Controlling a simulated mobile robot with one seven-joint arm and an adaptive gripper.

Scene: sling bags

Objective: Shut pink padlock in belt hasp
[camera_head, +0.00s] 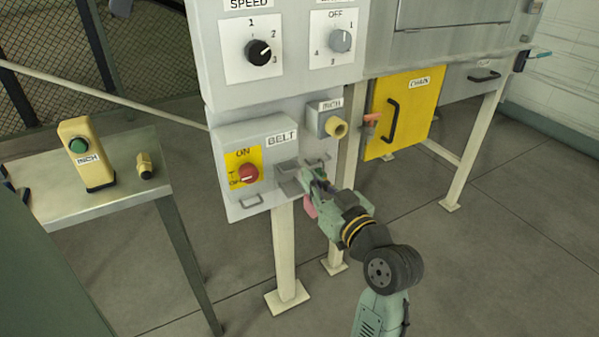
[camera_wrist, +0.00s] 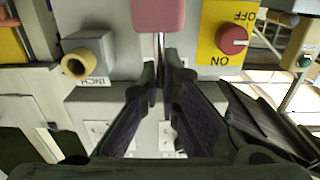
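The pink padlock (camera_head: 311,207) hangs just below my gripper (camera_head: 317,178) in the head view. In the wrist view the padlock's pink body (camera_wrist: 158,14) is cut by the top edge, and its thin metal shackle runs between my fingertips (camera_wrist: 160,72). The fingers are nearly together, gripping at the shackle. The grey belt hasp (camera_head: 288,180) shows beside the belt switch box, just left of my gripper, and is partly hidden by it. The red belt knob (camera_head: 248,174) is on its yellow ON/OFF plate; it also shows in the wrist view (camera_wrist: 232,40). Whether the shackle passes through the hasp cannot be told.
A grey INCH box with a yellow button (camera_head: 337,127) sits just above my gripper. A yellow CHAIN door (camera_head: 403,112) with a red padlock (camera_head: 371,120) is to the right. A side table (camera_head: 100,203) at left carries a yellow INCH pendant (camera_head: 87,155).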

